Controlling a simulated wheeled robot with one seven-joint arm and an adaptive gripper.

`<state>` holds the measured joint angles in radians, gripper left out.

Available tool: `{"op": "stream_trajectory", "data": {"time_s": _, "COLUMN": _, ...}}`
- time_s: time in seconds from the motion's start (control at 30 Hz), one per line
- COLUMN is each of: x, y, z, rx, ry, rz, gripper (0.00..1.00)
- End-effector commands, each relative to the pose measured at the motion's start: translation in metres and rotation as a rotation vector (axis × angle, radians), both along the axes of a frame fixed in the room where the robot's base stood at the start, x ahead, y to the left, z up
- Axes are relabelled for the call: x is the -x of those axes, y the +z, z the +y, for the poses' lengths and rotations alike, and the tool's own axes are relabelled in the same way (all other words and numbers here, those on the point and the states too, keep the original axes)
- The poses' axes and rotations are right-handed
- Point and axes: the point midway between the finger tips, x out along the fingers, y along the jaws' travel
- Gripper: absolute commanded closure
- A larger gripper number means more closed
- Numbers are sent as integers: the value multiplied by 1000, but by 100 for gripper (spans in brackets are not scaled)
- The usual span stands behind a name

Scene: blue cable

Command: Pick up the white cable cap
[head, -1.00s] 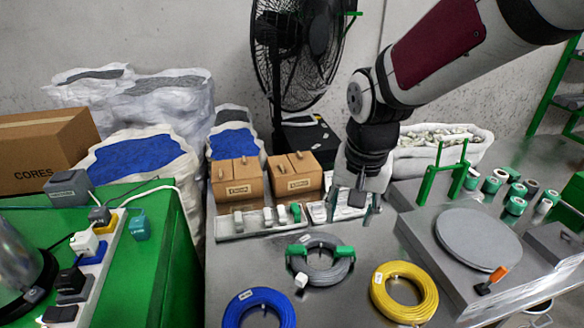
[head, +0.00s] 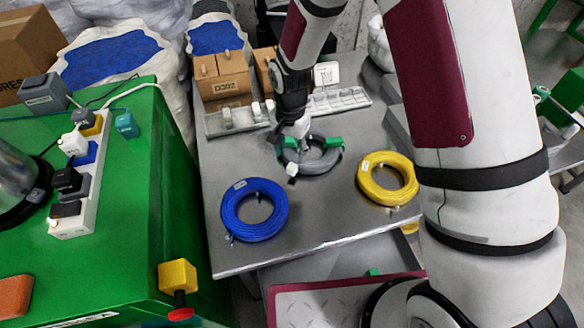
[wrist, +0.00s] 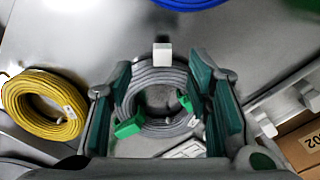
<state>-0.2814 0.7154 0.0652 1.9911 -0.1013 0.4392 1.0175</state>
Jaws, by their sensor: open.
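A small white cable cap (head: 291,169) sits at the near edge of the grey cable coil (head: 318,160) on the metal table. In the wrist view the white cap (wrist: 162,53) lies just beyond the coil (wrist: 152,78), roughly between the fingertip directions. Green clips (wrist: 130,126) grip the coil. My gripper (wrist: 160,82) is open and empty, its green-padded fingers on either side of the coil in the picture. In the head view my gripper (head: 290,147) is low over the coil's left part, and its fingertips are partly hard to make out.
A blue cable coil (head: 254,209) lies at left and a yellow one (head: 388,179) at right. Behind stand a grey rack (head: 235,121) with white pieces and cardboard boxes (head: 222,75). The table's front is clear.

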Motion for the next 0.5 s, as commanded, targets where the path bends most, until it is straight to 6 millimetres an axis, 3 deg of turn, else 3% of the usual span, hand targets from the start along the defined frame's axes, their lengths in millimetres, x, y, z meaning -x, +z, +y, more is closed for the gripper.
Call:
{"op": "stream_trajectory", "data": {"time_s": 0.1, "x": 0, "y": -21, "z": 0, "rx": 0, "ry": 0, "rz": 2, "gripper": 54}}
{"op": "stream_trajectory", "data": {"time_s": 0.5, "x": -2, "y": -55, "z": 1, "rx": 0, "ry": 1, "rz": 2, "gripper": 54}}
